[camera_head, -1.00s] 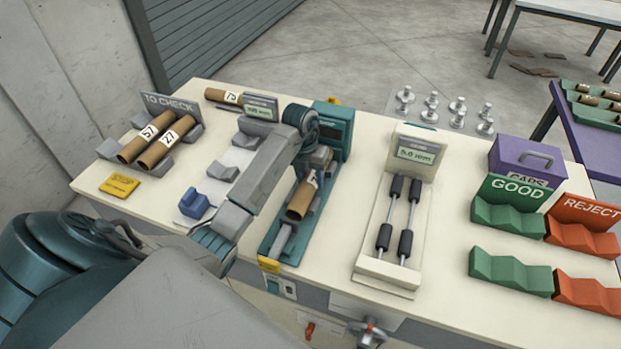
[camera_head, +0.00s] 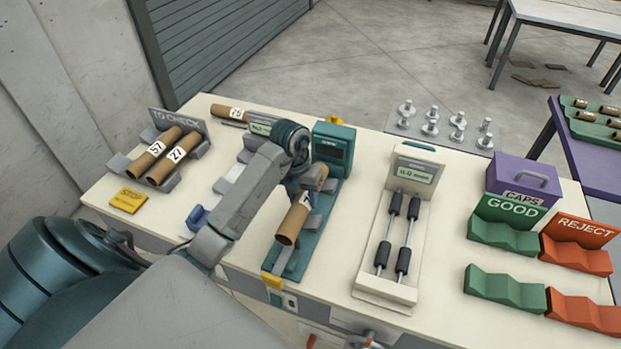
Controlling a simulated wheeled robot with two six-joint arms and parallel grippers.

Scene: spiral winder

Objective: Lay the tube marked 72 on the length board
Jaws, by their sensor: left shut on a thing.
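My left arm reaches across the table from the lower left. Its gripper (camera_head: 309,186) is shut on a brown cardboard tube (camera_head: 292,222), and the wrist hides most of the fingers. The tube's white label is partly covered; a 7 seems to show, the rest cannot be read. The tube lies lengthwise over a long teal board (camera_head: 287,257) with grey supports, a yellow front end and a teal display box (camera_head: 333,147) at its back. This looks like the length board. I cannot tell whether the tube touches the supports. My right gripper is not in view.
Tubes 57 (camera_head: 150,162) and 27 (camera_head: 172,166) lie in the TO CHECK rack at left. Another labelled tube (camera_head: 256,116) lies at the back. A roller gauge (camera_head: 381,284) stands right of the board, then green GOOD (camera_head: 503,235) and red REJECT (camera_head: 578,257) racks.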

